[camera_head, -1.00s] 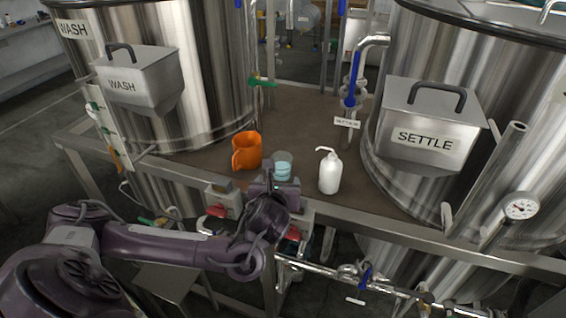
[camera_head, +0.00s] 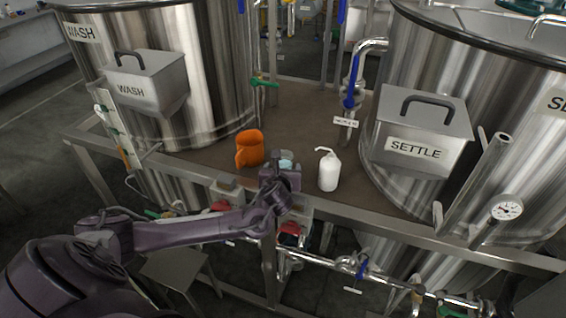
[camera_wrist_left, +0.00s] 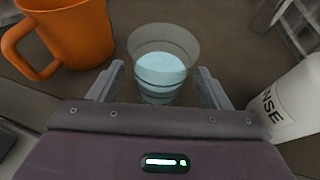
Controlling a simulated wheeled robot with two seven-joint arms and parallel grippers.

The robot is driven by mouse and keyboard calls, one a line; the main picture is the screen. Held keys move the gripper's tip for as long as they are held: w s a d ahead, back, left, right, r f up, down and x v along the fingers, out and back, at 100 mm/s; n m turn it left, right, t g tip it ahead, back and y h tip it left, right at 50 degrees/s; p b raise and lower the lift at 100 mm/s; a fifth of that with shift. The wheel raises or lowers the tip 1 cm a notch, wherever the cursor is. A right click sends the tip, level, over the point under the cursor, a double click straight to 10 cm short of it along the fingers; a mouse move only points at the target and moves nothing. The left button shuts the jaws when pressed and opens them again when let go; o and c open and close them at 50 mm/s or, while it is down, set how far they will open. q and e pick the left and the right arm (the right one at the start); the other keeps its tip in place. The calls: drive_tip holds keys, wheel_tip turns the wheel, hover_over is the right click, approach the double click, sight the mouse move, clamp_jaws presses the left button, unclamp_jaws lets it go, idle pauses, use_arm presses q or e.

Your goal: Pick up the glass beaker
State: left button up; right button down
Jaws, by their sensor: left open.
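The glass beaker (camera_wrist_left: 163,62) stands on the brown deck between the tanks, with pale blue liquid in it. In the head view the beaker (camera_head: 286,160) is mostly hidden behind my left gripper (camera_head: 283,172). In the left wrist view my left gripper (camera_wrist_left: 160,88) is open, with one finger on each side of the beaker's lower part. My right gripper is not in view.
An orange mug (camera_head: 250,149) stands left of the beaker, and a white rinse bottle (camera_head: 329,170) stands close on its right. Steel WASH (camera_head: 150,82) and SETTLE (camera_head: 420,135) boxes hang on the tanks. A steel rail (camera_head: 350,218) edges the deck.

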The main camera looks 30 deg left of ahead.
use_arm(q)
drive_tip(key=shift+x, duration=0.75)
drive_tip(key=shift+c, duration=0.4)
drive_tip(key=shift+s, duration=0.1)
drive_tip(key=shift+c, duration=1.4)
drive_tip(key=c, duration=0.8)
drive_tip(key=shift+o, duration=0.2)
drive_tip(key=shift+r, duration=0.15)
wheel_tip(320, 180, up, 20)
drive_tip(key=b, duration=0.2)
